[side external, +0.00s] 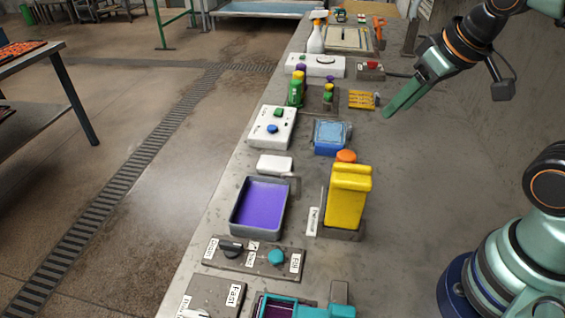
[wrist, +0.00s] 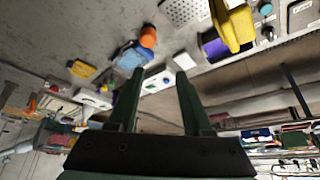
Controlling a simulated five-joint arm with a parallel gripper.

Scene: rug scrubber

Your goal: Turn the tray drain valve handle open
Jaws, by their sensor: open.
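The tray (side external: 236,229) holds purple liquid on the bench in the side view. Just in front of it is a grey panel (side external: 218,262) with a black handle (side external: 232,247) beside a label that seems to read "Drain", and a teal knob (side external: 277,257) near a "Fill" label. The panel's knobs also show small at the upper right of the wrist view, with the black handle (wrist: 268,32) below the teal knob (wrist: 265,9). My gripper (side external: 391,110) is open and empty, above the bench's right side, far from the panel. Its two green fingers (wrist: 160,74) stand apart.
A tall yellow container (side external: 347,200) stands right of the tray. A teal-rimmed container (side external: 305,308) is at the front. The bench's right side is largely bare.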

